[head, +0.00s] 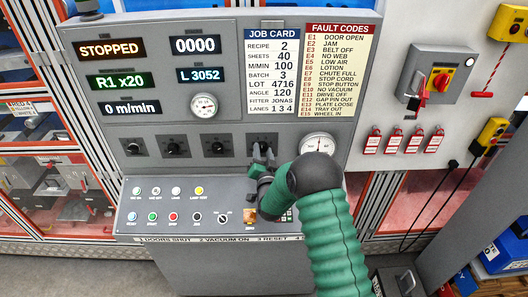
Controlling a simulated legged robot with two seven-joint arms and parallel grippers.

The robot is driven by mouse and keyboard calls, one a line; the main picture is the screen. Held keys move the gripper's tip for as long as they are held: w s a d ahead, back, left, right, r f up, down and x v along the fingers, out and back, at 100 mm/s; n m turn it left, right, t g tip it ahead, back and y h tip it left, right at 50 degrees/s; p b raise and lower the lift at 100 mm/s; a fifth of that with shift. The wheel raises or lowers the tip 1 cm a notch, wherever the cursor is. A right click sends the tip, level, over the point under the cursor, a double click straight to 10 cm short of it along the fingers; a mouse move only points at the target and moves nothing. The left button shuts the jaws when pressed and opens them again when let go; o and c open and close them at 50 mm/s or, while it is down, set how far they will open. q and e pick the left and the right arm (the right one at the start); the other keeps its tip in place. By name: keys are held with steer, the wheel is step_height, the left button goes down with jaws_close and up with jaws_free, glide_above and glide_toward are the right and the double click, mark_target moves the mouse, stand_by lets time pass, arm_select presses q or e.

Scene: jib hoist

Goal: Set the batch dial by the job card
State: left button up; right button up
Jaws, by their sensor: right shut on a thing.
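The job card (272,70) is at the top of the grey control panel (140,113) and reads recipe 2, sheets 40, M/min 100, batch 3, angle 120. A row of dark dials runs below: a first dial (132,148), a second dial (173,147), a third dial (217,147) and a fourth at the right end. My right gripper (262,152) is shut on the fourth dial's knob. The gripper hides most of that dial and its pointer. The dial labels are too small to read. My left gripper is out of view.
Displays show STOPPED (110,49), 0000 (195,45), R1 x20, L 3052 and 0 m/min. A round white gauge (318,144) sits close right of my gripper. Buttons (172,216) line the sloped ledge below. A red-yellow switch (441,79) and red tags hang at right.

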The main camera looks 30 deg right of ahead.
steer(key=shift+d+b, duration=0.15)
steer(key=shift+b, duration=0.15)
jaws_close()
steer(key=n+b, duration=0.2)
steer(key=shift+w+a+n+b, duration=0.1)
steer(key=shift+a+n+b, duration=0.15)
steer(key=shift+n+b, duration=0.15)
steer(key=shift+r+n, duration=0.1)
steer(key=shift+n, duration=0.3)
steer(key=shift+d+r, duration=0.2)
steer(key=o, duration=0.8)
jaws_free()
steer(key=o, duration=0.4)
steer(key=shift+f, duration=0.15)
